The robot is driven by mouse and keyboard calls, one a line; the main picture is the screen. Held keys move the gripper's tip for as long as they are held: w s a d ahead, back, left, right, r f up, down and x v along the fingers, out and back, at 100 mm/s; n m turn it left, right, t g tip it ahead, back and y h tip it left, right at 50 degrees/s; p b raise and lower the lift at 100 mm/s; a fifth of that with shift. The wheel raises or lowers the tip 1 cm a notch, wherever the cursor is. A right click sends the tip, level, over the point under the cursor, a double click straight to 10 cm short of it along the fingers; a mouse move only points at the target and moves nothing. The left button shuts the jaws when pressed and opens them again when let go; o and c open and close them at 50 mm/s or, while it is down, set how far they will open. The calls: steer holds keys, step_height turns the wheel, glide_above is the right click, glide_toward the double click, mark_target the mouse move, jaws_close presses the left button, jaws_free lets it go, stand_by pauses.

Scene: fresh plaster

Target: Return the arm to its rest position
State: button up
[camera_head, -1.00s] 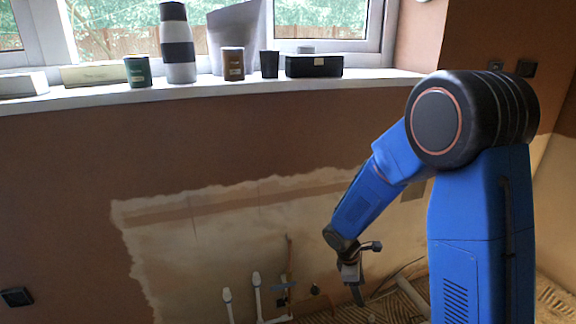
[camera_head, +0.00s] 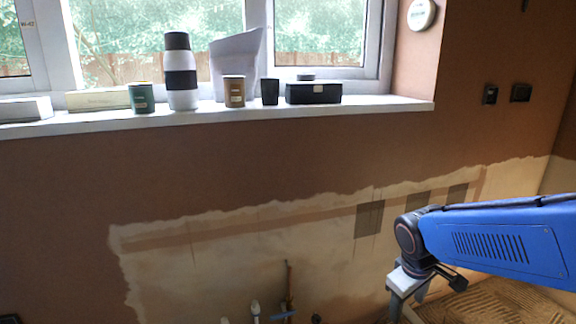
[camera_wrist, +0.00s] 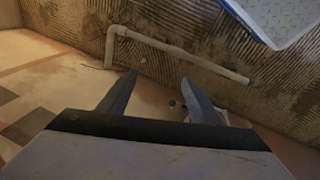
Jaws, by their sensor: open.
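My gripper (camera_wrist: 155,82) is open and empty in the wrist view. Its two dark fingers stand apart with nothing between them, above a tan plaster surface. In the head view my blue arm reaches in from the right edge. The wrist end of my gripper (camera_head: 428,280) hangs at the lower right in front of the bare plaster. Its fingertips are hard to make out there.
A window sill (camera_head: 220,114) holds a bottle (camera_head: 180,72), a green jar (camera_head: 142,98), a brown jar (camera_head: 234,91), a black cup (camera_head: 270,91) and a black box (camera_head: 313,93). Pipes (camera_head: 287,290) stand below. A pipe (camera_wrist: 180,52) crosses the combed surface.

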steer(key=s+r+m+t+y, duration=0.1)
steer(key=s+r+m, duration=0.4)
steer(key=s, duration=0.8)
steer(key=shift+r+m+t+y, duration=0.3)
steer(key=shift+r+t, duration=0.5)
steer(key=shift+r, duration=0.05)
steer(key=shift+s, duration=0.1)
